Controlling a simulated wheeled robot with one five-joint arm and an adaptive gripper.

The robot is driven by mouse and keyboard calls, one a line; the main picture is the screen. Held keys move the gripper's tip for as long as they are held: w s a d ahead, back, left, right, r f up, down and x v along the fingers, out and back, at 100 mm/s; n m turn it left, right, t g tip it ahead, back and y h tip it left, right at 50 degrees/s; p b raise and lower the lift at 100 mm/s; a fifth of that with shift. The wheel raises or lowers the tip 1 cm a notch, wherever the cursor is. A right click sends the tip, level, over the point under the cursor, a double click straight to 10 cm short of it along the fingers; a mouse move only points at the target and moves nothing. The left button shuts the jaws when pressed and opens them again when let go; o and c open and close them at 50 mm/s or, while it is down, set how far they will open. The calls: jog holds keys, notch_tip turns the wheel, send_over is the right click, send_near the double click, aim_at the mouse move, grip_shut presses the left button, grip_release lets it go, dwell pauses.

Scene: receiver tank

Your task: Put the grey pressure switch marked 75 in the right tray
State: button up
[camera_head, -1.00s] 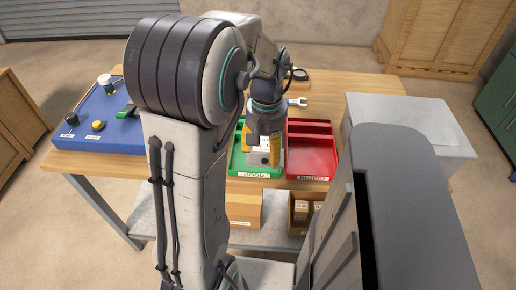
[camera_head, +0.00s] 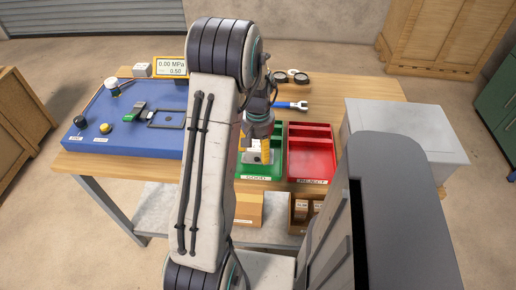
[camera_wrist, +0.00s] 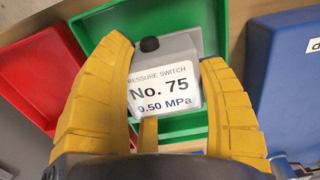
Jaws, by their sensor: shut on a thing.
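My gripper (camera_head: 255,150) is shut on the grey pressure switch (camera_head: 250,157). In the wrist view, its yellow fingers lie on either side of the switch (camera_wrist: 188,42), whose white label reads "No. 75" and "0.50 MPa". A black knob sits on the switch's far end. The switch is over the green tray (camera_head: 275,169), which has a front label reading "GOOD". I cannot tell whether the switch touches the tray floor. The red tray (camera_head: 311,164), with a label that seems to read "REJECT", stands to the right of the green one and is empty in its visible part.
A blue board (camera_head: 95,140) with small parts and a green-handled item lies at the left. A display (camera_head: 171,67) reads 0.00 MPa and 0.50. A blue-ended wrench (camera_head: 290,105) and dark rings (camera_head: 292,75) lie behind the trays. A grey box (camera_head: 405,130) stands at the right.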

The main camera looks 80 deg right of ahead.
jog(key=shift+f, duration=0.7)
jog(key=shift+f, duration=0.15)
jog(key=o, duration=1.3)
